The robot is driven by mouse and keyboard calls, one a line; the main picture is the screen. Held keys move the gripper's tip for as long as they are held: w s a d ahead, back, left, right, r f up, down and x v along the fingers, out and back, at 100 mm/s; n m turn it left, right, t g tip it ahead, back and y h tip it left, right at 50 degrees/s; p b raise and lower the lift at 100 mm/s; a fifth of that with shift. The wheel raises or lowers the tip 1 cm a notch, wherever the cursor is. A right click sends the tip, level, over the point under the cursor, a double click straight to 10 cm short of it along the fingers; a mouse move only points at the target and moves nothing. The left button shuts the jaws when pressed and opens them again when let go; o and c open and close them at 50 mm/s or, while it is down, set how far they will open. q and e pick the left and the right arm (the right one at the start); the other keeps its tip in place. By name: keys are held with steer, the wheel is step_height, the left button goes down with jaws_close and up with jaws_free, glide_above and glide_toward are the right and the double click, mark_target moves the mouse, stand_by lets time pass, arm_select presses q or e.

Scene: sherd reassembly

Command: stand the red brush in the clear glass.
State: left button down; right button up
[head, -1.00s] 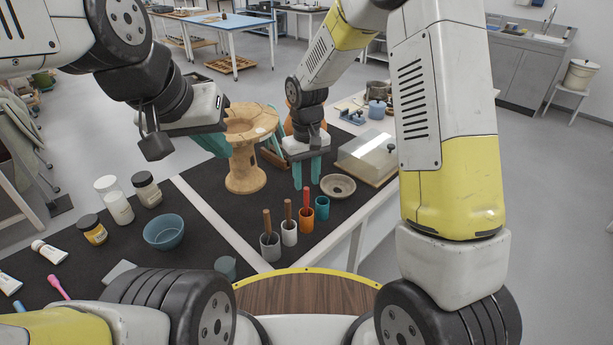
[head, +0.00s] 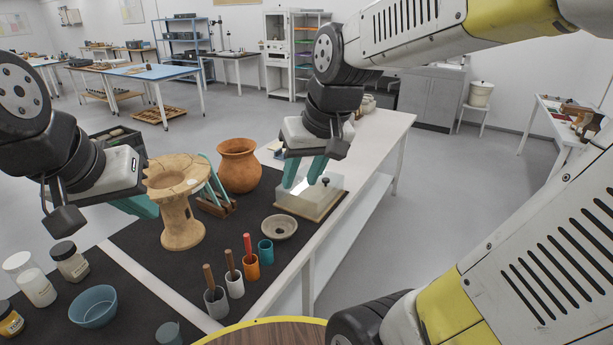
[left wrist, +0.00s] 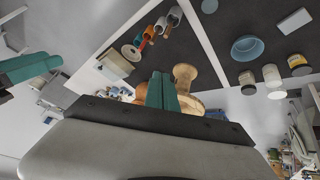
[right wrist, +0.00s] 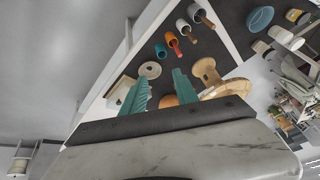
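The red brush (head: 247,243) stands handle up in an orange cup (head: 252,269); both also show in the right wrist view. A small grey-blue, see-through-looking cup (head: 168,334), perhaps the clear glass, stands at the bottom edge of the head view, partly cut off. My right gripper (head: 304,172) is open and empty, above a clear-lidded box beyond the cups; its spread fingers show in the right wrist view (right wrist: 160,90). My left gripper (left wrist: 161,90) has its fingers together with nothing seen between them; in the head view it is left of the tan spool-shaped stand, its fingertips partly hidden.
A grey cup (head: 216,303) and a white cup (head: 234,286) hold brown-handled tools. A teal cup (head: 266,253) and a shallow dish (head: 279,228) are beside them. The tan stand (head: 181,225), an orange pot (head: 239,168) and the clear-lidded box (head: 312,200) stand behind. A blue bowl (head: 93,306) is left.

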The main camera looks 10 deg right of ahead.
steer(key=s+d+r+m+t, duration=0.1)
steer(key=s+d, duration=0.1)
steer(key=s, duration=0.4)
steer(key=shift+r+t, duration=0.25)
steer(key=shift+t, duration=0.15)
arm_select(q)
steer(key=c, duration=2.2)
jaws_free()
arm_select(e)
steer(key=shift+s, duration=0.1)
